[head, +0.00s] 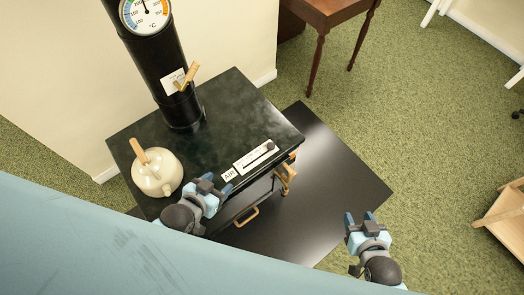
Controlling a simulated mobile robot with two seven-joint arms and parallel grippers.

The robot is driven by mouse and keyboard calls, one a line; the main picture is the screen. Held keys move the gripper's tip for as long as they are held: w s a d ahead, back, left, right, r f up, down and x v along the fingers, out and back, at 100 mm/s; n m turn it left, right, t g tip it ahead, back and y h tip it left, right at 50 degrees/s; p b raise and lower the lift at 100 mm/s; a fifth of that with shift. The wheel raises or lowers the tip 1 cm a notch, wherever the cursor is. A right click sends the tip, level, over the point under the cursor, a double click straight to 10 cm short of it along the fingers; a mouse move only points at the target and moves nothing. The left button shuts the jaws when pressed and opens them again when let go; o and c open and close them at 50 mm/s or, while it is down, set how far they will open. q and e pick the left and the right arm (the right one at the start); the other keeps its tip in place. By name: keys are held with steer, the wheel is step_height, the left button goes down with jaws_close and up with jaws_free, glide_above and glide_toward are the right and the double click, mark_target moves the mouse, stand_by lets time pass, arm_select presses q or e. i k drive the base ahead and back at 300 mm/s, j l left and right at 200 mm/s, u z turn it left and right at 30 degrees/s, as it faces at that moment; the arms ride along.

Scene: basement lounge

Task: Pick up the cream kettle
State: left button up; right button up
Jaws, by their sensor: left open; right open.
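The cream kettle (154,177) stands upright on the left front part of the black stove top (225,121). It is round, with a light wooden handle (139,151) sticking up on its upper left side. My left gripper (220,181) is open and empty, just right of the kettle near the stove's front edge, apart from its body in the picture. My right gripper (360,217) is open and empty, well to the right of the stove, over the edge of the dark floor plate.
A black flue pipe (158,62) with a dial (146,12) and a brass lever rises from the stove's back. A brown wooden table (328,12) stands beyond. A wooden crate-like object (502,222) lies at far right. Green carpet between is clear.

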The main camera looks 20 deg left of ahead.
mark_target(156, 171)
steer(key=u, duration=1.7)
